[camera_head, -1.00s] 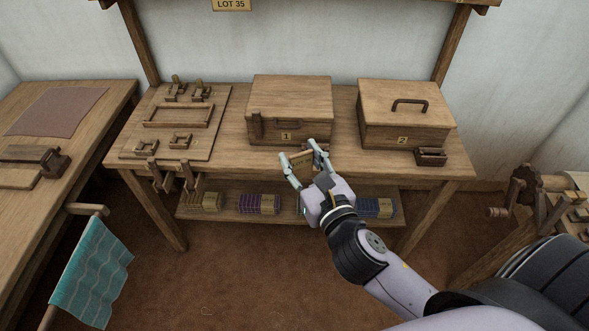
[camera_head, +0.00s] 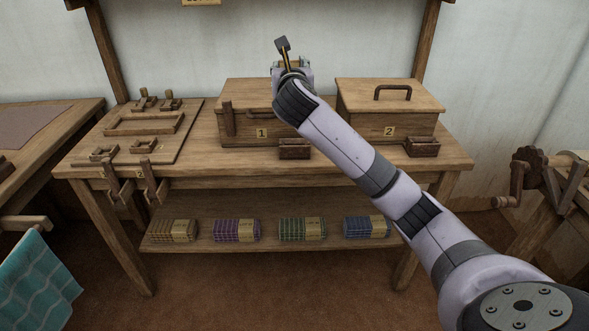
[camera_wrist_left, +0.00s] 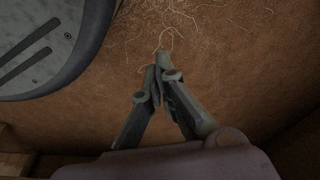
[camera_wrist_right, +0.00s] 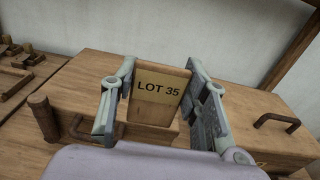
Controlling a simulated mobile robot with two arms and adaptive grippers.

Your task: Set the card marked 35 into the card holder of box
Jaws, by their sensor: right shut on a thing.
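The card marked LOT 35 (camera_wrist_right: 160,92) is a wooden plate with a tan label. My right gripper (camera_wrist_right: 160,100) is shut on it, one finger at each side, and holds it upright. A small dark brown card holder (camera_head: 294,149) stands in front of box 1, and another holder (camera_head: 422,147) stands in front of box 2 (camera_head: 365,125). My left gripper (camera_wrist_left: 158,75) shows only in the left wrist view, shut and empty above brown floor.
The boxes stand on a wooden table (camera_head: 345,160). A board with wooden fittings (camera_head: 140,135) lies at its left. Several cloth bundles (camera_head: 303,229) lie on the shelf below. A cranked wooden device (camera_head: 525,175) stands at the right. The table's front strip is mostly clear.

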